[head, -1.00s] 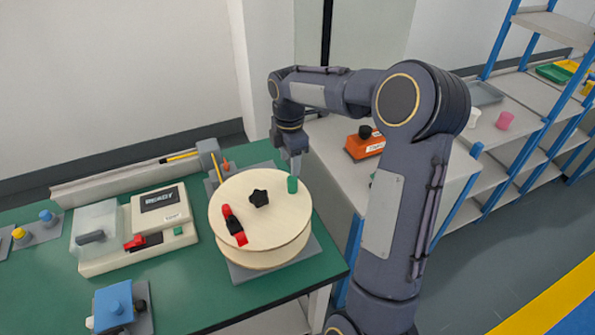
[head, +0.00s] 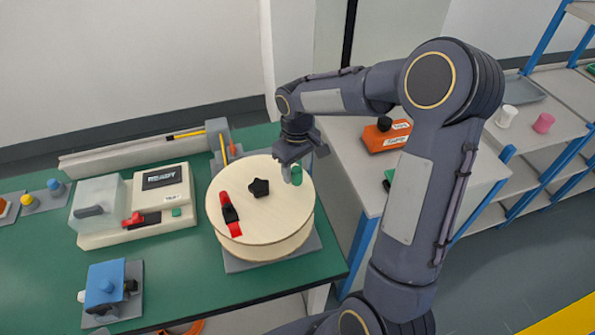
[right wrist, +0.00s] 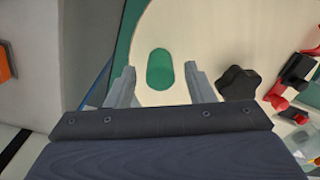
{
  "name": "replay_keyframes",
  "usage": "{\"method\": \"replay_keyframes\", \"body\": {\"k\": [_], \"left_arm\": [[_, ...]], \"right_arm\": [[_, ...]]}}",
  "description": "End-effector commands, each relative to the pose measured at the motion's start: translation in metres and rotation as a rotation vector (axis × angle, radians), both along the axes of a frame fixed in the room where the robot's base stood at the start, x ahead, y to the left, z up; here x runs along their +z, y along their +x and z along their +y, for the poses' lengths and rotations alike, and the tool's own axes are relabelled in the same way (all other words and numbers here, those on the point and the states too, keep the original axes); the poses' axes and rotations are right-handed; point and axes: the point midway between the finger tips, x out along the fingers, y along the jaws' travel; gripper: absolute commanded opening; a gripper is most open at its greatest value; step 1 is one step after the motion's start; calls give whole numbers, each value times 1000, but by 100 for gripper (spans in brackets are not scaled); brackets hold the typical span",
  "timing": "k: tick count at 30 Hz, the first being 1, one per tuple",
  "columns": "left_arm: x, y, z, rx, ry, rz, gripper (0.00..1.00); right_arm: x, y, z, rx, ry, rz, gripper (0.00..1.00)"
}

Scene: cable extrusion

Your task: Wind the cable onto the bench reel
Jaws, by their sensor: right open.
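The bench reel (head: 235,190) is a pale wooden drum standing on a grey plate on the green bench. Its top has a black star knob (head: 258,187) at the middle, a red and black clip (head: 230,213) on the left and an upright green handle (head: 297,176) near the right rim. My right gripper (head: 291,174) is over the right rim at the green handle. In the right wrist view the open fingers (right wrist: 160,78) stand on either side of the green handle (right wrist: 160,68), with gaps on both sides. My left gripper is out of view. I cannot make out cable on the reel.
A machine with a "READY" display (head: 163,179) and a clear cover stands left of the reel. A blue block device (head: 105,287) is at the front left. An orange box (head: 385,135) sits on the grey side table. Part of something orange (head: 190,328) shows low at the bottom edge.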

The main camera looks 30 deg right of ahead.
Motion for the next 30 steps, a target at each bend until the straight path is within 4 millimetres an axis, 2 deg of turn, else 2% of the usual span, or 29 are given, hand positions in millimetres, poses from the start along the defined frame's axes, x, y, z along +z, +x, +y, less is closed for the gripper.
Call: {"method": "replay_keyframes", "body": {"k": [3,6,14,17,25,26,30], "left_arm": [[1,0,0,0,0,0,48],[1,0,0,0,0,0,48],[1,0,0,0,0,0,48],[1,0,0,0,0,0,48],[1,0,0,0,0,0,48],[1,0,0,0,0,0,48],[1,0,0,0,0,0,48]], "right_arm": [[-14,0,0,0,-1,3,48],[-20,0,0,0,0,1,48],[-21,0,0,1,-1,-1,48],[-21,0,0,1,-1,0,38],[-21,0,0,1,-1,0,3],[-21,0,0,1,-1,-1,0],[-21,0,0,1,0,0,0]]}}
